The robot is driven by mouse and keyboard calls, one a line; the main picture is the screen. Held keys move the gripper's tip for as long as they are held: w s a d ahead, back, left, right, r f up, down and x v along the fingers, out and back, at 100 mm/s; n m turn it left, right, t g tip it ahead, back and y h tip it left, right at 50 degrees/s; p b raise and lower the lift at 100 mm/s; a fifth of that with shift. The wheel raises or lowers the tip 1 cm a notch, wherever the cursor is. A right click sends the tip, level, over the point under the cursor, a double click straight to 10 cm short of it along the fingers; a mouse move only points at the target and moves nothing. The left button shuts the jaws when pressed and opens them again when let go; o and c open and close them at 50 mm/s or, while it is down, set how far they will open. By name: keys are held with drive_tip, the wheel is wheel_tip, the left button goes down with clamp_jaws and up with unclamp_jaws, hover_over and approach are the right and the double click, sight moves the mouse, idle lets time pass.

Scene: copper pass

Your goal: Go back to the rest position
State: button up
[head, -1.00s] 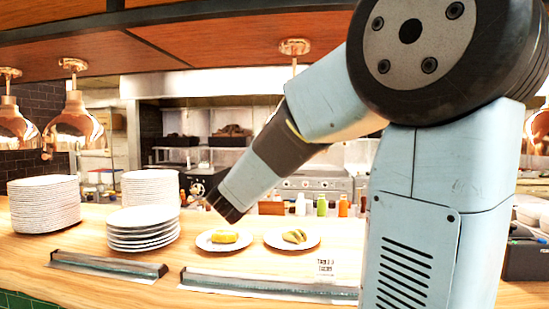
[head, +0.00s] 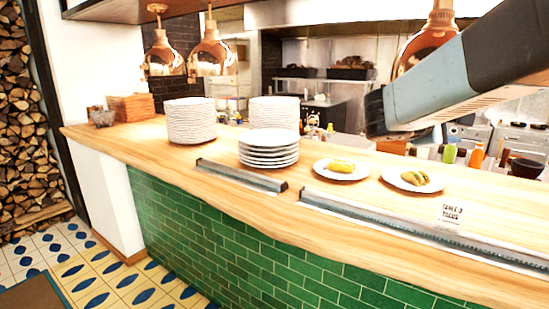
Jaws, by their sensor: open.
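My gripper (head: 374,116) is the dark end of my blue-grey arm, which reaches in from the upper right of the head view. It hangs in the air above the wooden counter (head: 330,205), near the two served plates and apart from them. It is open, with nothing seen in it; its fingers are small and hard to make out. A white plate (head: 325,173) with yellow food (head: 341,166) and another white plate (head: 399,186) with greenish-yellow food (head: 418,178) stand on the counter below.
Several stacked plates (head: 268,150) stand left of the served plates, with two taller stacks (head: 191,120) behind. Copper lamps (head: 212,55) hang above. Ticket rails (head: 240,175) and a table card (head: 451,214) lie along the front edge. Patterned floor (head: 95,275) is clear at lower left.

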drive_tip(key=s+a+f+m+g+y, duration=0.3)
drive_tip(key=s+f+m+y, duration=0.25)
drive_tip(key=s+f, duration=0.35)
drive_tip(key=s+a+f+m+t+y, duration=0.1)
drive_tip(key=s+a+m+y, duration=0.1)
drive_tip(key=a, duration=0.4)
drive_tip(key=s+a+f+m+t+y, duration=0.1)
drive_tip(key=s+a+m+y, duration=0.1)
drive_tip(key=s+a+y, duration=0.2)
drive_tip(key=a+y, duration=0.2)
drive_tip(key=y, duration=0.1)
drive_tip(key=shift+f, duration=0.4)
